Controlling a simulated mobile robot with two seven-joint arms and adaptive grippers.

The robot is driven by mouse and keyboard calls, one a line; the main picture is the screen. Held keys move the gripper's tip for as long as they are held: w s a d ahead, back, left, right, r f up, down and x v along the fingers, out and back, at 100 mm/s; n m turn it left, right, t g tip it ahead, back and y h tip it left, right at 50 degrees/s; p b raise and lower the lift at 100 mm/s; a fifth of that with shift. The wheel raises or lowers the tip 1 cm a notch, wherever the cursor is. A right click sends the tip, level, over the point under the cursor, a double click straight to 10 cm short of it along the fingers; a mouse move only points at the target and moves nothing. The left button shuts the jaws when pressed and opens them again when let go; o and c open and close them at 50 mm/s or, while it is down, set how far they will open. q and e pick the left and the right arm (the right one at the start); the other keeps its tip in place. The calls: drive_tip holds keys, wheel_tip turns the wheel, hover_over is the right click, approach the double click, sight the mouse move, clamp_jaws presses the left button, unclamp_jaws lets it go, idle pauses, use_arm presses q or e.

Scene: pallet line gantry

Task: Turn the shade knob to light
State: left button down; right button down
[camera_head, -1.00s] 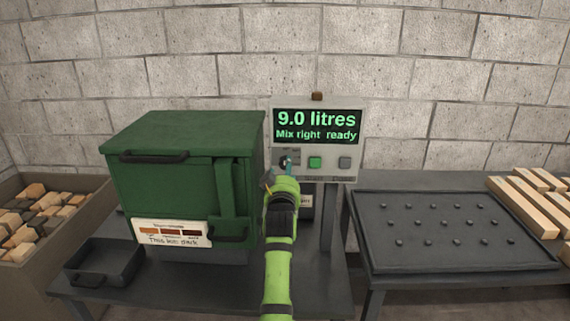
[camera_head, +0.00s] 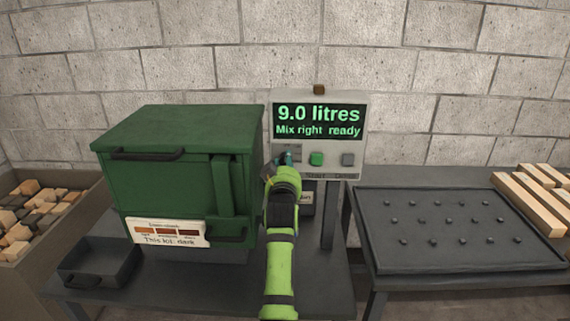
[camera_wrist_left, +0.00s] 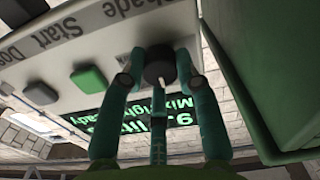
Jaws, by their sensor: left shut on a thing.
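My left gripper (camera_head: 284,159) is at the panel's lower left and covers the shade knob in the head view. In the left wrist view, the round dark knob (camera_wrist_left: 160,66) with a pale pointer line sits between the teal fingers of my left gripper (camera_wrist_left: 158,76), which are closed around it. The "Shade" label (camera_wrist_left: 130,8) is partly cut off, and the knob's setting marks cannot be read. My right gripper is not in view.
A dark studded tray (camera_head: 455,262) lies at right.

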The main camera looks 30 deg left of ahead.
use_arm(q)
drive_tip(key=shift+a+m+p, duration=0.1)
drive_tip(key=shift+m+p, duration=1.8)
drive_tip(key=shift+m, duration=1.9)
drive_tip(key=shift+r, duration=0.1)
drive_tip(key=c, duration=0.9)
unclamp_jaws()
drive_tip(key=shift+w+a+f, duration=0.15)
drive_tip(key=shift+f, duration=0.05)
